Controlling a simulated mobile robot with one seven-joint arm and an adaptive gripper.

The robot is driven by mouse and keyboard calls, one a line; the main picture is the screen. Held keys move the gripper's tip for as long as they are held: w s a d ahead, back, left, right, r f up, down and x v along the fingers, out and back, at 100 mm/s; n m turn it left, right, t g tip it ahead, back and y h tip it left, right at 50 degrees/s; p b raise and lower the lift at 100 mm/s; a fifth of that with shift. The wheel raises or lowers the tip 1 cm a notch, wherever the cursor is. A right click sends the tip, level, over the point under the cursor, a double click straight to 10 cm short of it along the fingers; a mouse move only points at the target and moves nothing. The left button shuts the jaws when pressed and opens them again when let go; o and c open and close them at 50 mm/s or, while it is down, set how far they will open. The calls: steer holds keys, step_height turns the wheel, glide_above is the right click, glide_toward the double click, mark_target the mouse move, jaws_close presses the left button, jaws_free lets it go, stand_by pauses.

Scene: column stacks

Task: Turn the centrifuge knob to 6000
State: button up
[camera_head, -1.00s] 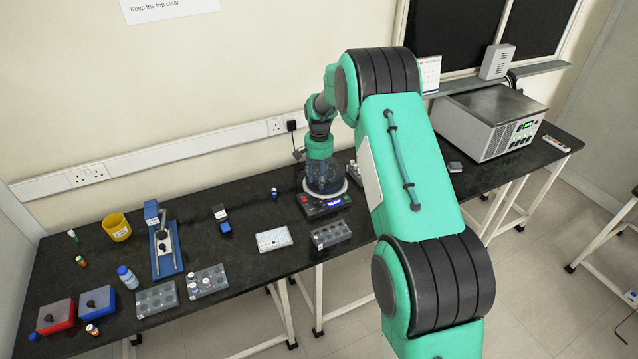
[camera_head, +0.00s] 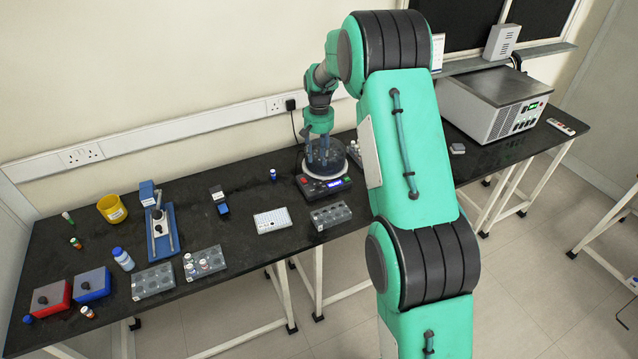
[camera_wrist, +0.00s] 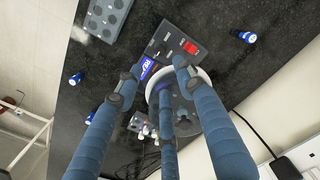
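The centrifuge (camera_head: 311,190) stands at the back middle of the black bench, with a blue lit display and a red part on its dark front panel. In the wrist view its panel (camera_wrist: 205,33) and pale round rim (camera_wrist: 203,75) show between and behind my fingers. My gripper (camera_head: 324,160) is over the centrifuge, pointing down. In the wrist view my gripper (camera_wrist: 157,82) has its three blue fingers spread apart with nothing between them. The fingers partly cover the display and the round top. I cannot clearly make out the knob or its setting, nor any finger contact.
A grey tube rack (camera_head: 331,216) and a white plate (camera_head: 272,220) lie in front of the centrifuge. A large grey box unit (camera_head: 490,105) is at the right. The bench left of the vial is partly clear.

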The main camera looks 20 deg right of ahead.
mark_target(319, 183)
step_height(319, 183, down, 14)
steer(key=b, duration=0.3)
steer(key=shift+r, duration=0.1)
stand_by(0.3)
steer(key=shift+c, duration=0.3)
jaws_close()
